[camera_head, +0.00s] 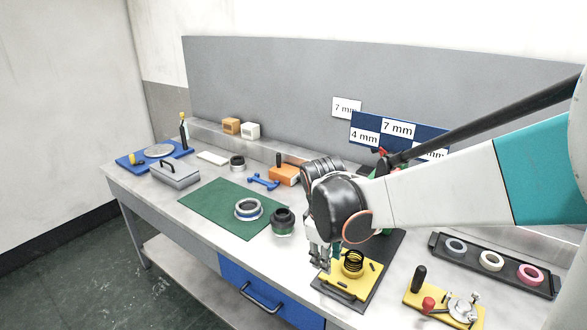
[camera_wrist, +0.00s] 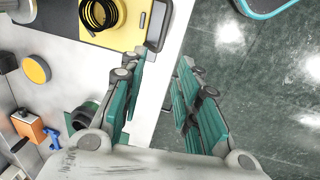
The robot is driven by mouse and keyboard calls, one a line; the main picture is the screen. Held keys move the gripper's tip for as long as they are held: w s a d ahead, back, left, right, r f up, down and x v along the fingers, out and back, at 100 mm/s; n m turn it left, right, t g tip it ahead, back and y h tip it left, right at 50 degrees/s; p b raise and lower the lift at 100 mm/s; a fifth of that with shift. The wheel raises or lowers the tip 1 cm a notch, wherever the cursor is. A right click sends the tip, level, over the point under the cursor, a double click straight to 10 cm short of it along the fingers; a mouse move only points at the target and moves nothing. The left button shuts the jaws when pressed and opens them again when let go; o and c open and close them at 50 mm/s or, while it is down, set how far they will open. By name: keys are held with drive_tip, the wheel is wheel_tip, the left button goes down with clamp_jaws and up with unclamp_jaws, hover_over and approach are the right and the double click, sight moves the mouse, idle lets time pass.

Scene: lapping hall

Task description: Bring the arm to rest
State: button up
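My arm reaches in from the right in the head view. My gripper (camera_head: 322,262) points down near the bench's front edge, just left of a yellow fixture (camera_head: 345,287) with a black coil (camera_head: 352,262). In the wrist view, my gripper (camera_wrist: 161,65) has its two teal-padded fingers apart, with only the pale bench edge and the floor between them. It is empty. The yellow fixture also shows beyond the left finger in the wrist view (camera_wrist: 124,38). My wrist hides part of the bench behind it in the head view.
On the bench (camera_head: 150,190), a green mat (camera_head: 215,205) bears a ring (camera_head: 248,208). A dark cup-like part (camera_head: 283,221) stands beside it. A black tray (camera_head: 448,262) holds three rings at right, behind a yellow clamp fixture (camera_head: 415,294). The floor (camera_head: 90,285) in front is clear.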

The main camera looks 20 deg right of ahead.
drive_tip(key=s+a+r+m+t, duration=0.2)
drive_tip(key=s+r+m+t, duration=0.1)
drive_tip(key=s, duration=0.4)
drive_tip(key=s+a+r+m+t+y, duration=0.1)
drive_tip(key=s+a+r+m+t, duration=0.1)
drive_tip(key=s+r+m, duration=0.2)
drive_tip(key=shift+s+r+m+t+y, duration=0.3)
drive_tip(key=shift+s+r+t, duration=0.15)
drive_tip(key=shift+s, duration=0.95)
idle(0.8)
